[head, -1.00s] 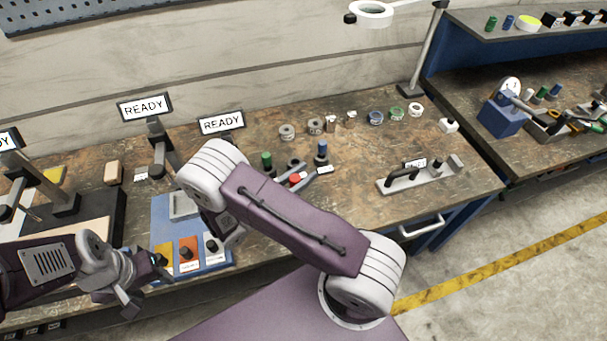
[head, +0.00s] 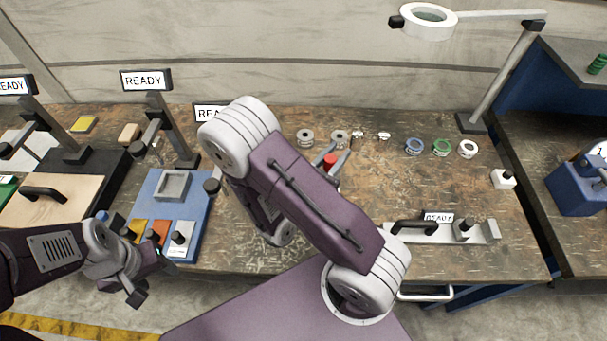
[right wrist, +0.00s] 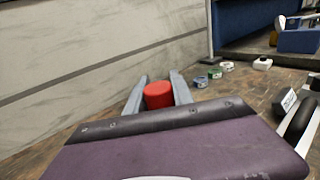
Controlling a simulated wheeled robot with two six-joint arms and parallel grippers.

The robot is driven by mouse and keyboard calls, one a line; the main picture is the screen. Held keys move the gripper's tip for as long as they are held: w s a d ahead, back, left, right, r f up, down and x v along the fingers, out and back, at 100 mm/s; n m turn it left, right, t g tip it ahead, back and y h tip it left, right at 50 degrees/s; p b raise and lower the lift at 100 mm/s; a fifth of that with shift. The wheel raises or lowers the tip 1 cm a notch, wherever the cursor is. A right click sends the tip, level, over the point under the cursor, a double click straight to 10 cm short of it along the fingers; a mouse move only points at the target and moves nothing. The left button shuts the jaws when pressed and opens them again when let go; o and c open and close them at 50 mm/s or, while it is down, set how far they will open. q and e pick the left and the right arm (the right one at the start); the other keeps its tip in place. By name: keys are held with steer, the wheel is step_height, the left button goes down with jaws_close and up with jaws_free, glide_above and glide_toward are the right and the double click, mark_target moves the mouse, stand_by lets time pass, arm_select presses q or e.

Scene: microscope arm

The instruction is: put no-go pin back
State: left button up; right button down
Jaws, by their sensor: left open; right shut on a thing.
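A red cylindrical pin head (head: 331,160), which I take to be the no-go pin, is between the fingers of my right gripper (head: 335,165). In the right wrist view the red head (right wrist: 158,95) sits between the two grey fingers. The rest of the pin is hidden, and I cannot tell whether it touches the bench. My right arm covers much of the bench around it in the head view, and no pin holder shows there. My left gripper (head: 152,276) is open and empty near the bench's front edge, by the blue tray (head: 150,205).
Several small rings, among them a grey one (head: 305,137) and a green one (head: 441,148), lie at the back of the bench. A metal fixture with a black handle (head: 415,227) is at the front right. A lamp post (head: 505,75) rises at the back right. The middle right is clear.

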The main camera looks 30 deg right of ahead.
steer(key=shift+a, duration=0.5)
steer(key=shift+w+a, duration=0.15)
steer(key=shift+a, duration=0.1)
steer(key=w+f+b, duration=0.3)
steer(key=w+a+f+b, duration=0.1)
steer(key=w+f+b, duration=0.6)
steer(key=w+f, duration=0.1)
steer(key=shift+a+f, duration=0.15)
steer(key=shift+f, duration=0.1)
steer(key=shift+w+r, duration=0.1)
steer(key=shift+r, duration=0.15)
steer(key=shift+f, duration=0.2)
arm_select(q)
step_height(320, 180, down, 11)
steer(key=a, duration=0.1)
arm_select(e)
steer(key=c, duration=1.1)
jaws_free()
